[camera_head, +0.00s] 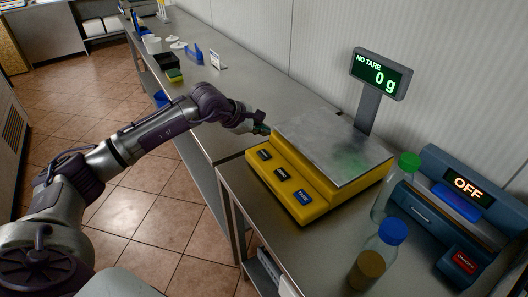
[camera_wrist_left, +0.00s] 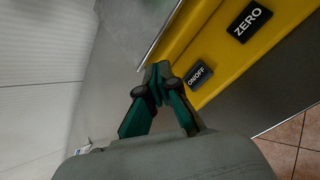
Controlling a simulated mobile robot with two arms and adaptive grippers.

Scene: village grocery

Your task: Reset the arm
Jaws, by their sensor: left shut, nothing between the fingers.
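My left arm reaches in from the left in the head view. Its gripper (camera_head: 262,129) is at the left corner of the yellow scale (camera_head: 318,186), close to the edge of the steel weighing plate (camera_head: 335,148). In the left wrist view the gripper's green fingers (camera_wrist_left: 157,84) are together and empty, next to the ON/OFF button (camera_wrist_left: 199,75); I cannot tell whether they touch it. The ZERO button (camera_wrist_left: 249,20) lies farther along the yellow front. The scale's display (camera_head: 381,74) reads "NO TARE" and 0 g. My right gripper is not in view.
A green-capped bottle (camera_head: 396,188) and a blue-capped bottle (camera_head: 377,257) stand right of the scale. A blue machine (camera_head: 430,213) showing OFF is at the far right. A sponge (camera_head: 175,75) and a blue tape dispenser (camera_head: 194,55) lie on the back counter. The tiled floor (camera_head: 150,220) at left is open.

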